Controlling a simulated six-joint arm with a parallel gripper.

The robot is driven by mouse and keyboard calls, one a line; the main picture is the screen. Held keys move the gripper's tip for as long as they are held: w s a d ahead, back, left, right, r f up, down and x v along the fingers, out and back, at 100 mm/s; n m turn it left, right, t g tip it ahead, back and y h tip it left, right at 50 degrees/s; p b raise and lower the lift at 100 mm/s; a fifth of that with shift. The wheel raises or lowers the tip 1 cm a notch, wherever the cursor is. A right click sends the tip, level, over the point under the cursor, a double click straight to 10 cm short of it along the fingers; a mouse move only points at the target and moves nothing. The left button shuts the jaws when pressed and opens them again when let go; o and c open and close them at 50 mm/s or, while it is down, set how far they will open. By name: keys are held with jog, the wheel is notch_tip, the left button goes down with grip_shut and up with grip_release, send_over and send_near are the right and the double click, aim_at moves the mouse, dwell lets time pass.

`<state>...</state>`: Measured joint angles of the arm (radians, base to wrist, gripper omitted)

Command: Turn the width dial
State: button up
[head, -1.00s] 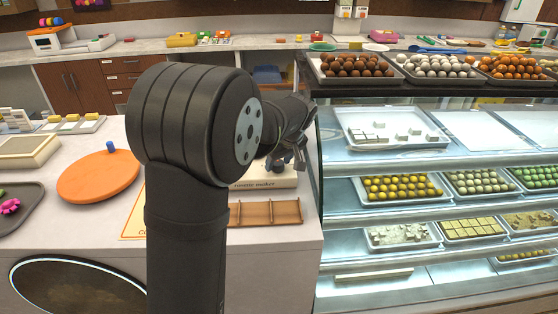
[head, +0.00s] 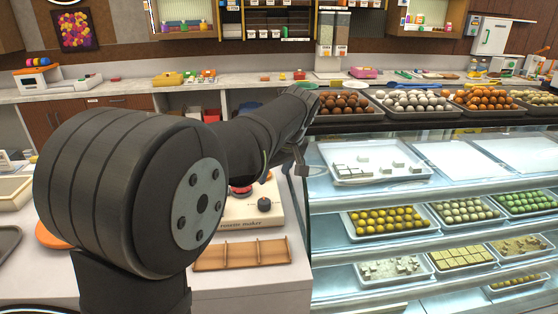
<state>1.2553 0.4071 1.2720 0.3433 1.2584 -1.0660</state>
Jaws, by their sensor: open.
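The cream machine (head: 235,214) with lettering on its front stands on the white counter, partly behind my arm. On its top are a dark round dial (head: 264,204) with a raised grip and, left of it, a red part (head: 241,190) partly covered by my arm. The dial is in clear view and nothing touches it. My gripper (head: 301,163) is up and to the right of the dial, near the left edge of the glass display case. It is open and apart from the dial; its fingers are small and partly hidden by the wrist.
A wooden divided tray (head: 242,254) lies in front of the machine. The glass display case (head: 420,205) with sweets on trays fills the right side, close to my gripper. An orange disc (head: 50,236) is partly hidden behind my arm at left.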

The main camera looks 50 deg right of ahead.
aim_at(264, 201)
jog(key=shift+v, duration=2.15)
jog(key=x, duration=1.7)
jog(key=shift+w+f, duration=0.15)
jog(key=shift+w, duration=0.05)
